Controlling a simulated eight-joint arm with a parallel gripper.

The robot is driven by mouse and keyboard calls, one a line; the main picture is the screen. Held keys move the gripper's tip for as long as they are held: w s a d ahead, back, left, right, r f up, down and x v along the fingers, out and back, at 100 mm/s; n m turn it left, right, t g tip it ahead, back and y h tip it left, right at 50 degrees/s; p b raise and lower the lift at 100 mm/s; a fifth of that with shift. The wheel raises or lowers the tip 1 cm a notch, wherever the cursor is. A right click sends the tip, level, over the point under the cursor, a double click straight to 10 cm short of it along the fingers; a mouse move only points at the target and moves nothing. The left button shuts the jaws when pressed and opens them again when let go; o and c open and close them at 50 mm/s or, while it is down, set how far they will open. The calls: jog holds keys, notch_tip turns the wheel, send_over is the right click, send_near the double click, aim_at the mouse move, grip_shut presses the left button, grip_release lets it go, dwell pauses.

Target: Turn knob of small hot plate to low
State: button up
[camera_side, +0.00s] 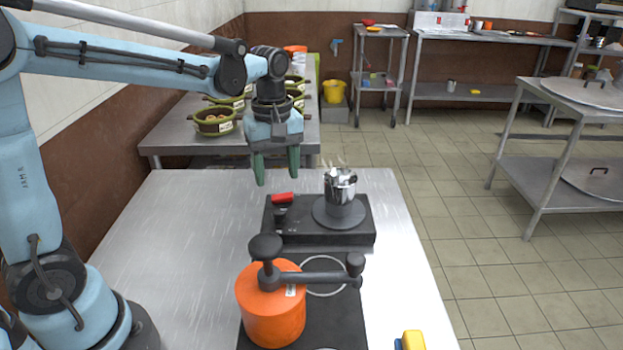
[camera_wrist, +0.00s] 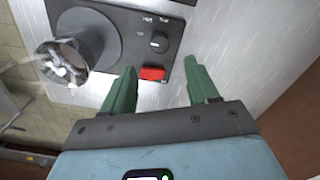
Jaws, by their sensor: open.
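The small hot plate (camera_side: 310,238) is a flat black box on the steel table, also in the wrist view (camera_wrist: 178,22). Its black round knob (camera_wrist: 159,42) sits on the panel among small white markings that are hard to read, beside a red switch (camera_wrist: 153,73), also in the side view (camera_side: 283,198). A shiny metal pot (camera_side: 341,187) stands on its round burner (camera_side: 338,213). My gripper (camera_side: 277,177) is open with green fingers pointing down, above the knob end of the plate and apart from it. In the wrist view the knob lies beyond the fingertips.
An orange pot (camera_side: 270,310) with a dark crank on top stands on a black cooktop (camera_side: 338,315) in front. A yellow item (camera_side: 412,340) lies at the near edge. Green pots (camera_side: 213,121) stand on a back table. The table's left side is clear.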

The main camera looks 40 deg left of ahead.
aim_at(279, 210)
notch_tip(279, 210, down, 9)
jog(key=shift+r, duration=0.1)
dwell(0.3)
jog(key=c, duration=1)
jog(key=shift+c, duration=0.2)
